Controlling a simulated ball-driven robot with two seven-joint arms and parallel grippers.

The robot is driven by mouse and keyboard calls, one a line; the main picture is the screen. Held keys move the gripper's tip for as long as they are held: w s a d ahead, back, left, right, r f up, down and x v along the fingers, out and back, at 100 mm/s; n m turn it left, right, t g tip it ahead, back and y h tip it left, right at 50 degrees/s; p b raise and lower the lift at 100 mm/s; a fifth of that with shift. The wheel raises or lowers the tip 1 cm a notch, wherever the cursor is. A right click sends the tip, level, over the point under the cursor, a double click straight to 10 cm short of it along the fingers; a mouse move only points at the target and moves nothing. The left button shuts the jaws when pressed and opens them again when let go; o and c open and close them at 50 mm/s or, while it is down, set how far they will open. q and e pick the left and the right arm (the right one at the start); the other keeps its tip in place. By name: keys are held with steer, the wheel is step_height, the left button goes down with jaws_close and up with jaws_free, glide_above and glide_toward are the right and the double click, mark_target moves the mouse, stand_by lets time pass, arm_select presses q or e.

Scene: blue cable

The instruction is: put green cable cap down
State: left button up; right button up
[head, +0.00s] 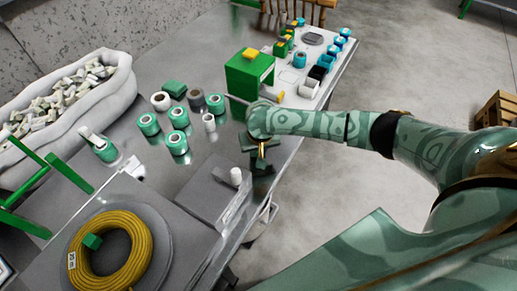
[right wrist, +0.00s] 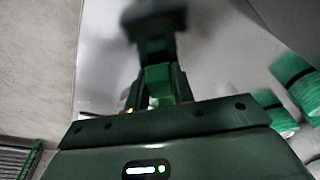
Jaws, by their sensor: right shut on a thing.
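My right gripper (head: 262,168) is over the right edge of the metal table, pointing down. In the right wrist view the gripper (right wrist: 155,95) is shut on a small green piece, which I take to be the green cable cap (right wrist: 157,78). The cap's lower part and what lies under it are hard to make out. In the head view the held cap is hidden by the gripper. My left gripper is not in view.
A grey box (head: 212,195) with a white knob stands near the gripper. Several green-wrapped rolls (head: 148,124) and a green box (head: 248,75) stand behind. A white sack (head: 118,80) is at left.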

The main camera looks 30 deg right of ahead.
steer(key=o, duration=0.9)
steer(key=shift+s+f, duration=0.25)
steer(key=shift+f, duration=0.25)
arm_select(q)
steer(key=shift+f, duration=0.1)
arm_select(e)
steer(key=shift+o, duration=0.2)
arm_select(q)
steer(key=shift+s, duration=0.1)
arm_select(e)
steer(key=shift+s+d, duration=0.1)
steer(key=shift+r, duration=0.25)
arm_select(q)
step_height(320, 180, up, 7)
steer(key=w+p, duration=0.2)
steer(key=p, duration=0.4)
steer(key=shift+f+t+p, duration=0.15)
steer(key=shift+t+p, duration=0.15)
steer(key=shift+p, duration=0.1)
arm_select(e)
steer(key=w+v, duration=0.1)
steer(key=v, duration=1.2)
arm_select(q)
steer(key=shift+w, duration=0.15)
